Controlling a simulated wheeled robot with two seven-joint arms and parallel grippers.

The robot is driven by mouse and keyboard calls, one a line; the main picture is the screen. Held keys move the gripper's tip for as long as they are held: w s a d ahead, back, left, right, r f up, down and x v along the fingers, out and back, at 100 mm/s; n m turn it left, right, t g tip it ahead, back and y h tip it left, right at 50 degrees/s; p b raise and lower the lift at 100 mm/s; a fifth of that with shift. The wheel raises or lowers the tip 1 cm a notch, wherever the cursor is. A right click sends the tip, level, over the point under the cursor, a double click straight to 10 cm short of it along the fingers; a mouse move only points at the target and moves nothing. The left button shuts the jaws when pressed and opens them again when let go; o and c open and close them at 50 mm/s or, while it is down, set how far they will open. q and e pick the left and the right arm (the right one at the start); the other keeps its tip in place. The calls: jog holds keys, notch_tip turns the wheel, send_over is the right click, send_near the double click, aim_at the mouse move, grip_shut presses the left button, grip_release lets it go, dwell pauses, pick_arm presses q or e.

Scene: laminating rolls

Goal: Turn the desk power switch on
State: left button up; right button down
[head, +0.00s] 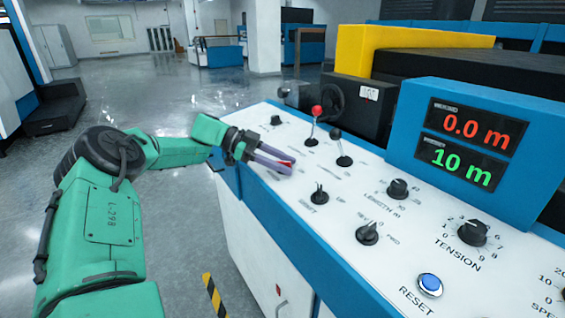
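My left arm reaches in from the left over the white control desk (330,215). My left gripper (288,164) is at the desk's near left part, its grey-purple fingers pointing right, low over the panel. A small red part (286,162) shows between or just behind the fingertips. It may be the power switch, but the fingers hide most of it and the label there. I cannot tell whether the fingers touch or grip it. My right gripper is not in view.
Near the gripper stand a red-topped lever (316,112), a black-topped lever (337,134), a small black knob (276,120) and a black selector (319,196). Farther right are more knobs, a blue reset button (430,284) and a lit display (468,140) reading 0.0 m and 10 m.

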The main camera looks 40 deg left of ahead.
pick_arm(q)
jog(key=shift+w, duration=0.1)
jog(key=shift+s+a+r, duration=0.25)
jog(key=shift+a, duration=0.2)
jog(key=p+v, duration=0.5)
jog(key=v, duration=0.8)
jog(key=shift+a, duration=0.25)
